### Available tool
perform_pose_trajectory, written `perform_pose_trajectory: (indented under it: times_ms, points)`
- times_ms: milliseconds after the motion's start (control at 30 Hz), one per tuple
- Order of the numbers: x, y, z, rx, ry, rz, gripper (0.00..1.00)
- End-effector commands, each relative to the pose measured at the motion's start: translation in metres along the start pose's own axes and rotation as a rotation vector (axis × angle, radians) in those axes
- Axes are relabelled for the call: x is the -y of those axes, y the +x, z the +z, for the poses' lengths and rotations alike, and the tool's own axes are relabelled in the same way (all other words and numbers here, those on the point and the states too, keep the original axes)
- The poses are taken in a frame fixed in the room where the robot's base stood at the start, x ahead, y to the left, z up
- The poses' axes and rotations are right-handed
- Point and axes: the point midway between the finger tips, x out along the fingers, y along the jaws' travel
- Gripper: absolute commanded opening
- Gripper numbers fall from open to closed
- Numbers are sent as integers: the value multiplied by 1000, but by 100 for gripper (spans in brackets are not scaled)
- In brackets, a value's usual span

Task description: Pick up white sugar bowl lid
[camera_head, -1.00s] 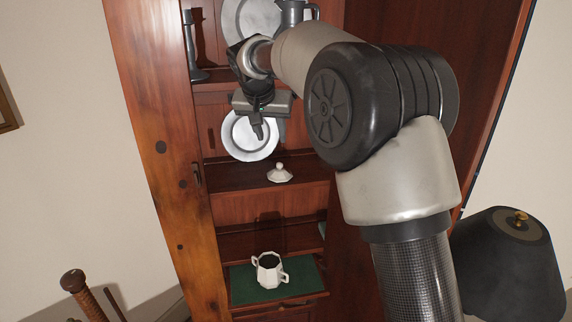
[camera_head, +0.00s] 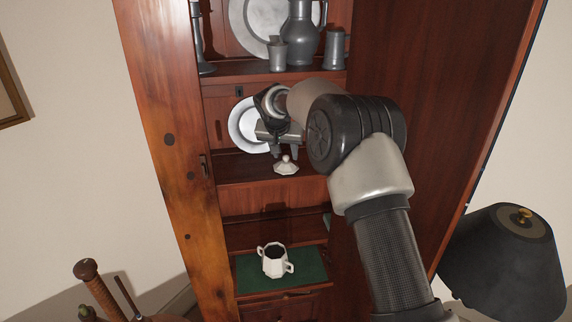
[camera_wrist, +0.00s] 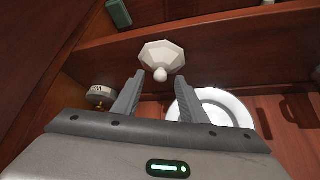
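The white sugar bowl lid (camera_head: 286,166) sits on the middle shelf of the wooden cupboard. In the wrist view the lid (camera_wrist: 162,57) is faceted, with a round knob pointing toward my gripper. My gripper (camera_head: 285,153) is just above the lid in the head view. In the wrist view my gripper (camera_wrist: 156,95) is open, its two fingers apart, with the knob slightly beyond the gap between the tips. Nothing is held. The white two-handled sugar bowl (camera_head: 274,262) stands on a green surface (camera_head: 310,267) lower down.
A round metal item (camera_wrist: 101,95) shows at left in the wrist view. A pewter jug (camera_head: 299,38) and cups stand on the shelf above. A dark lampshade (camera_head: 505,265) is at right.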

Motion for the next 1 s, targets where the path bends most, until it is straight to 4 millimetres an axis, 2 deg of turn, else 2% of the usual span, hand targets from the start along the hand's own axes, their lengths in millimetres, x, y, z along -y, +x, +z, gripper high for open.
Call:
perform_pose_trajectory:
  times_ms: [133, 367, 600, 1000]
  points:
    - [1, 13, 0, -1, -1, -1, 39]
    - [1, 14, 0, -2, -1, -1, 39]
    - [1, 14, 0, -2, -1, -1, 0]
    - [0, 12, -1, -3, -1, -1, 0]
